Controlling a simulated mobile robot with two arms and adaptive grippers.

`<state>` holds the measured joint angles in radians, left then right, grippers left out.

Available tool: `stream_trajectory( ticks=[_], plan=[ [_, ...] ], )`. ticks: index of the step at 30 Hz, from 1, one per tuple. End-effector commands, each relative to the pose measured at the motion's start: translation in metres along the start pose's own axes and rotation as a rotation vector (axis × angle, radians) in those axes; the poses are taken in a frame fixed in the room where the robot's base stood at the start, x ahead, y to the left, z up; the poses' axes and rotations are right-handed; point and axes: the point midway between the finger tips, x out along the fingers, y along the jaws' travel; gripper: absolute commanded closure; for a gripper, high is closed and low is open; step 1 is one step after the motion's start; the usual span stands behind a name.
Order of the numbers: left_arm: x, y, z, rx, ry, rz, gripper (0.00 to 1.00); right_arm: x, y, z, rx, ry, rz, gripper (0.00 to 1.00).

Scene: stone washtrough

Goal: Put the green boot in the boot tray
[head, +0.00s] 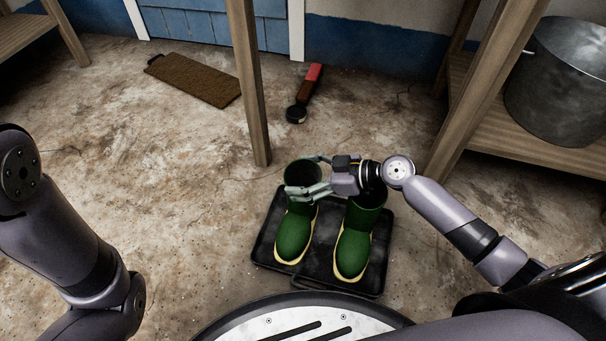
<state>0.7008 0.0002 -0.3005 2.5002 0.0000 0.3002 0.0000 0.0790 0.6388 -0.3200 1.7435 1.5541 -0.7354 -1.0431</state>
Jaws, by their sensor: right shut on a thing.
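Two green boots with yellowish soles stand side by side, upright, toes toward me, within the outline of the black boot tray (328,258). The left green boot (294,232) has my right gripper (301,176) at its shaft top, the fingers shut on the shaft. I cannot tell whether its sole bears fully on the tray floor. The right green boot (353,245) stands apart from it, its shaft top partly hidden behind my right wrist. My left arm shows at the left edge, but its gripper is out of view.
A wooden post (248,90) stands just behind the tray. A brown mat (194,80) and a red-and-black handled tool (305,95) lie on the stone floor behind. A metal pot (560,85) sits on a low wooden shelf (510,140) at right. The floor left of the tray is clear.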

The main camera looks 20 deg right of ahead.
Motion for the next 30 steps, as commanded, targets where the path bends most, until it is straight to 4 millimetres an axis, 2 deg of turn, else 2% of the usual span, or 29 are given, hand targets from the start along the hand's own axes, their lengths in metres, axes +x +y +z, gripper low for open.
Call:
stream_trajectory(
  ticks=[7,8,18,26,30],
  plan=[
    [-0.0053,0.0010,-0.0017,0.001,-0.001,0.000,1.00,0.0019,0.0005,0.0028,0.000,0.004,0.001,0.84],
    [-0.0051,0.0009,-0.0015,0.000,-0.001,0.000,1.00,0.0018,0.0005,0.0025,0.000,0.004,0.001,0.22],
    [-0.0044,0.0007,-0.0012,0.001,-0.001,0.000,1.00,0.0016,0.0002,0.0033,0.000,0.002,0.000,0.00],
    [-0.0049,0.0006,-0.0010,0.001,-0.002,-0.001,1.00,0.0019,-0.0004,0.0060,0.000,-0.004,-0.001,0.00],
    [-0.0052,0.0001,-0.0002,0.001,-0.005,-0.003,1.00,-0.0004,0.0001,0.0000,-0.002,-0.002,0.000,0.00]
  ],
)
